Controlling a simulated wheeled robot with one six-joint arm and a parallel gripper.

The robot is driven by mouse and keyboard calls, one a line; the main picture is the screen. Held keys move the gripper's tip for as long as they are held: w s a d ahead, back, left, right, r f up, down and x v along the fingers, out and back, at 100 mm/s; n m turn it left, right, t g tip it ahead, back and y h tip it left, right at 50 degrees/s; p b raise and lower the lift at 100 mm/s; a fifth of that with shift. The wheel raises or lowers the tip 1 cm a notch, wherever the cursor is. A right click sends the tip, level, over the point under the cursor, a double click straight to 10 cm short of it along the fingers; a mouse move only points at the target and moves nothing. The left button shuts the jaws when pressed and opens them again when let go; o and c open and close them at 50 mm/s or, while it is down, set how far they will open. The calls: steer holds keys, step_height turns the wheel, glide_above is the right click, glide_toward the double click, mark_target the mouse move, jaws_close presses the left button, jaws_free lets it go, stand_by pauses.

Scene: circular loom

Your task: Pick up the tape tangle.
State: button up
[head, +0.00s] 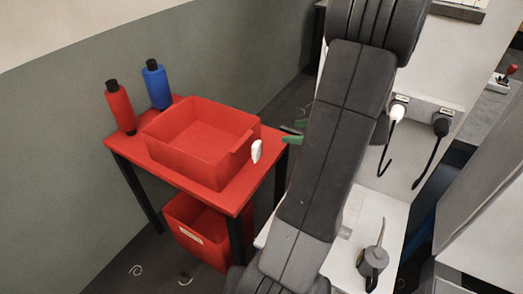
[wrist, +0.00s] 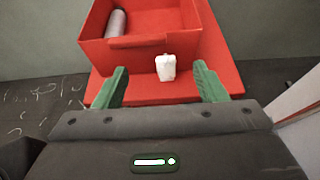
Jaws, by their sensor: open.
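A small white lump, which looks like the tape tangle (head: 256,151), is at the right edge of the red table, beside the red bin. It also shows in the wrist view (wrist: 166,67), in front of the bin wall and between the green fingers in the picture. My gripper (wrist: 161,68) is open and empty, with its fingers apart on either side of the lump in that view. In the head view my gripper (head: 287,132) is just right of the lump, partly hidden behind my arm. I cannot tell the exact gap to the lump.
The red bin (head: 172,158) stands on the red table (head: 124,150); a grey cylinder (wrist: 117,23) lies inside it. A red bottle (head: 120,108) and a blue bottle (head: 157,86) stand behind. Another red bin (head: 190,241) is below. An oil can (head: 373,260) stands at right.

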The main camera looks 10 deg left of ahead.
steer(key=b, duration=0.6)
glide_toward(259, 145)
steer(key=b+x, duration=0.1)
steer(key=x, duration=0.8)
steer(key=shift+w+a+f, duration=0.1)
steer(key=shift+a+f, duration=0.15)
steer(key=c, duration=1)
